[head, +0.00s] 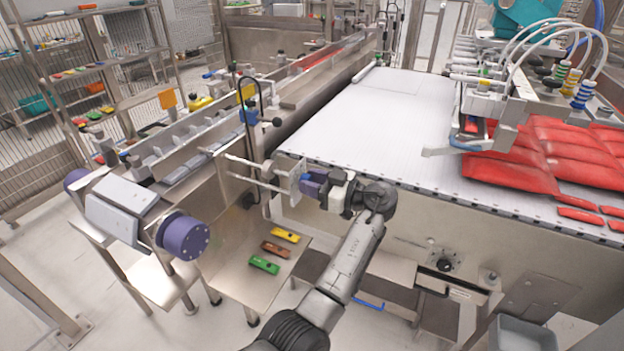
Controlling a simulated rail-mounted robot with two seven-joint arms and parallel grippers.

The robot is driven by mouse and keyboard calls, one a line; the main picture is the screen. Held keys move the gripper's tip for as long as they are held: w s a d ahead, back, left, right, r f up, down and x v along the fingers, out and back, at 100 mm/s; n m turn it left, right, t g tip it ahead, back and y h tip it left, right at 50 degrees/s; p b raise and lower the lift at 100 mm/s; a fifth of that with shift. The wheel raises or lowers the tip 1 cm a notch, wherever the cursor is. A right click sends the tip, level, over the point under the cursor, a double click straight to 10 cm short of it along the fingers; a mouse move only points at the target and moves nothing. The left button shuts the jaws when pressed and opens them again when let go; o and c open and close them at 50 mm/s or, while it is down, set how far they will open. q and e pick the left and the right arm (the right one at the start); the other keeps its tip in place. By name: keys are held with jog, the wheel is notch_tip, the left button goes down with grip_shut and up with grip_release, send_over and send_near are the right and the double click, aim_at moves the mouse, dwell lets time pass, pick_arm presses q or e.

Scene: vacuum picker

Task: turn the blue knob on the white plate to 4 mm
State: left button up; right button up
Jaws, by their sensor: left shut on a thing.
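The white plate (287,178) stands upright at the near left corner of the conveyor, at the end of two thin rods. The blue knob (314,184) sticks out from its right side. My left gripper (327,189) reaches in from the lower middle and points left. It is shut on the knob, and its fingers hide part of it. Any scale or mark is too small to read, so I cannot tell the knob's setting. My right gripper is not in view.
The white conveyor (380,120) lies behind, with red packs (510,165) at right. Green, brown and yellow blocks (285,236) lie on a metal shelf below the plate. A purple-ended machine unit (186,236) stands at left. A grey bin (525,335) is at lower right.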

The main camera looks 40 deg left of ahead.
pick_arm(q)
jog(key=m+p, duration=1.8)
jog(key=m, duration=0.4)
jog(key=shift+m, duration=0.3)
dwell(0.4)
jog(key=o, duration=0.9)
